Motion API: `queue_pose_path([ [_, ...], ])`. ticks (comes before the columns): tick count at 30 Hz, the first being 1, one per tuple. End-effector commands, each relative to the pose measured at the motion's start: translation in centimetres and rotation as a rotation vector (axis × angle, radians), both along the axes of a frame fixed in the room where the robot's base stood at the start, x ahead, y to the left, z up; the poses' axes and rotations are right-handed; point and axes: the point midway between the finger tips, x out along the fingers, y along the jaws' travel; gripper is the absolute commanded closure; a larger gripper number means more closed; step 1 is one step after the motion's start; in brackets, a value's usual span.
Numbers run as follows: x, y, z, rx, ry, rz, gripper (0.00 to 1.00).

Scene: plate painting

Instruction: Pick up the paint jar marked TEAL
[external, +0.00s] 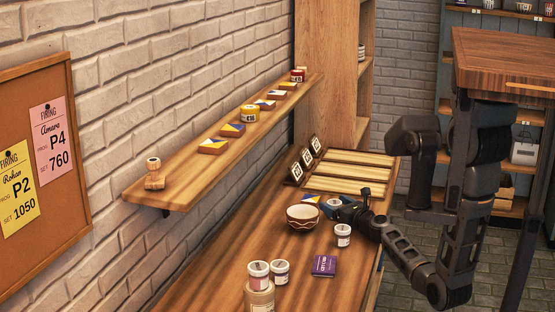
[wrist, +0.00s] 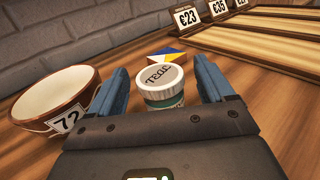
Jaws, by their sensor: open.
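The paint jar marked TEAL (wrist: 163,92) stands upright on the wooden table in the wrist view, with a pale lid and a teal band below. It sits between the two blue fingers of my gripper (wrist: 161,68), which are spread apart with a gap on each side. The jar's lower part is hidden by my gripper's body. In the external view my gripper (external: 339,207) is low over the table, right of a bowl; I cannot clearly make out the TEAL jar there.
A bowl tagged 72 (wrist: 50,100) stands close to my left finger; it also shows in the external view (external: 302,217). A blue-and-yellow tile (wrist: 178,57) lies behind the jar. Other jars (external: 343,235) and a purple box (external: 324,266) stand nearer the external camera.

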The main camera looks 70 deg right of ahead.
Motion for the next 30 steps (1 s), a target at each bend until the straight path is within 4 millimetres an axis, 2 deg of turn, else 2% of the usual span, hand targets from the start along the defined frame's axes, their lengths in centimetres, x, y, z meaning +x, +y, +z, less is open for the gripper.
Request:
queue_pose_path([
  [6,2.2,-1.6,0.0,-0.002,0.001,0.001,0.19],
  [15,2.5,-1.8,0.0,-0.002,0.001,0.001,0.20],
  [30,2.5,-1.8,0.0,-0.002,0.001,0.001,0.68],
])
